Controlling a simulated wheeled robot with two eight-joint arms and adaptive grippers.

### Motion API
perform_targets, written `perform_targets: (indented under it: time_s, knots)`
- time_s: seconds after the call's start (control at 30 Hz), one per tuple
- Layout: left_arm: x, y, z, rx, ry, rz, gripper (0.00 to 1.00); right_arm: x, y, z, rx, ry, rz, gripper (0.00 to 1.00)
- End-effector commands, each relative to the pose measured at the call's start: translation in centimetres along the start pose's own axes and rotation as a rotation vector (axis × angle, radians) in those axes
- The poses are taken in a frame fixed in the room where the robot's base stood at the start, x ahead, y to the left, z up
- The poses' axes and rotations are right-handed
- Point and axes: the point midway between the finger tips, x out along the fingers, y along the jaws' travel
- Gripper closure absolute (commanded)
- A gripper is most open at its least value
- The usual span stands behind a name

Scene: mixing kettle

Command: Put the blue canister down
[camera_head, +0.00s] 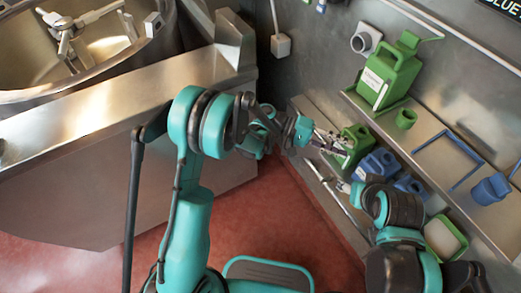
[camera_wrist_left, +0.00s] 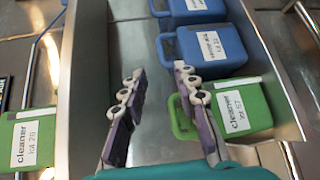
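Two blue canisters stand in the lower shelf's row, one (camera_head: 378,163) beside the green canister and another (camera_head: 410,186) further right, partly behind my right arm. In the left wrist view the nearer blue canister (camera_wrist_left: 222,62) and the farther one (camera_wrist_left: 197,5) stand upright with white labels. My left gripper (camera_head: 331,144) is over the lower shelf by the green canister (camera_head: 357,139). In the left wrist view the left gripper (camera_wrist_left: 163,118) has its fingers apart with nothing between them. The right finger is close to the green canister's (camera_wrist_left: 238,108) handle. My right gripper does not show.
A large metal kettle (camera_head: 85,75) is at the left. The red floor is open between.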

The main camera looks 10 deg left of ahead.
Motion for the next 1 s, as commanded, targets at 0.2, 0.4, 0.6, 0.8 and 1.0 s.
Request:
perform_targets:
  time_s: [0.2,0.4,0.6,0.8,1.0]
  knots:
    - [-1.8,1.2,0.5,0.013,0.090,-0.122,0.70,0.0,0.0,0.0,0.000,0.000,0.000,0.44]
    - [-7.1,1.8,2.9,0.063,0.286,-0.411,0.70,0.0,0.0,0.0,0.000,0.000,0.000,0.44]
    - [-14.2,0.7,7.4,0.147,0.468,-0.720,0.70,0.0,0.0,0.0,0.000,0.000,0.000,0.44]
    - [-21.8,-1.3,13.0,0.259,0.613,-1.033,0.70,0.0,0.0,0.0,0.000,0.000,0.000,0.44]
    - [-27.4,-3.0,17.4,0.366,0.698,-1.279,0.70,0.0,0.0,0.0,0.000,0.000,0.000,0.44]
